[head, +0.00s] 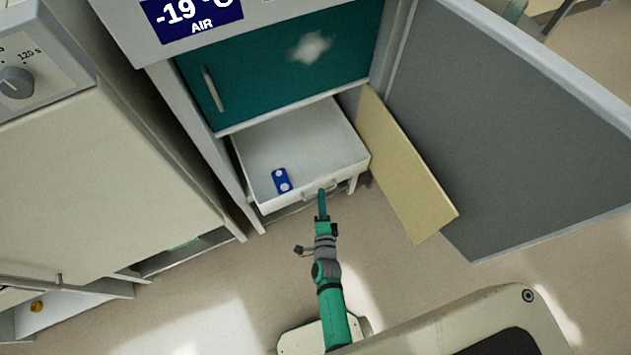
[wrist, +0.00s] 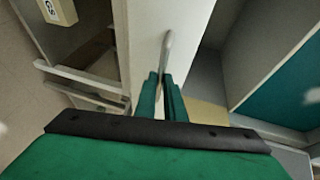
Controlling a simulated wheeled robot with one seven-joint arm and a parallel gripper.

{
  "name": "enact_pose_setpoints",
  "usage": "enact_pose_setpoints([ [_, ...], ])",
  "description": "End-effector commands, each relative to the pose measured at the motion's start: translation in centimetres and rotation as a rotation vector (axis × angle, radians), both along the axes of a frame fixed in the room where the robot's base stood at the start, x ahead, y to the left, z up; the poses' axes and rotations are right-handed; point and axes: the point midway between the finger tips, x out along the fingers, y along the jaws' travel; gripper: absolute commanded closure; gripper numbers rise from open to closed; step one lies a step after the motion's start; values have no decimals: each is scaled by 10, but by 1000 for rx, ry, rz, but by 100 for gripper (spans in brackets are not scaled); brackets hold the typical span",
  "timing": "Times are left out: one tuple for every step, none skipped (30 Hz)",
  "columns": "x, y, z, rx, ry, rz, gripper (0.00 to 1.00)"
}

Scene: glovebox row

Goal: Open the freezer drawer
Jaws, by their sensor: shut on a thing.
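The white freezer drawer (head: 300,140) is pulled out below the teal compartment door in the head view, and its inside shows from above. A blue item with pale round spots (head: 281,180) lies in it near the front left. My gripper (head: 321,193) is at the drawer's front, shut on its bar handle (head: 308,194). In the wrist view my two green fingers (wrist: 163,88) close on the handle (wrist: 167,50), which stands out from the white drawer front (wrist: 143,35). The part of the handle between the fingers is hidden.
The teal compartment door (head: 280,65) above is shut. The large grey freezer door (head: 500,120) stands wide open at the right. A pale yellow panel (head: 405,165) stands out beside the drawer. A beige cabinet (head: 90,180) is at the left. The floor (head: 215,270) in front is mostly clear.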

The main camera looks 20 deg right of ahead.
Motion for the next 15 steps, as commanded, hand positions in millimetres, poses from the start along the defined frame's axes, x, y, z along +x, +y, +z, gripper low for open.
enact_pose_setpoints([
  [-10,2,-1,0,3,5,100],
  [-15,1,-1,1,2,5,100],
  [-21,0,-1,1,2,6,100],
  [-25,0,0,0,1,6,100],
  [-29,-1,0,0,1,5,100],
  [-34,-1,0,-1,1,5,100],
  [-37,-2,0,0,0,5,100],
  [-39,-2,0,0,0,5,100],
  [-43,-2,0,0,1,5,100],
  [-45,-3,0,0,1,5,100],
  [-46,-3,0,1,1,4,100],
  [-48,-3,0,1,0,4,100],
  [-48,-3,0,1,0,4,100],
  [-49,-3,0,1,-1,4,100],
  [-50,-3,0,1,-1,4,100],
])
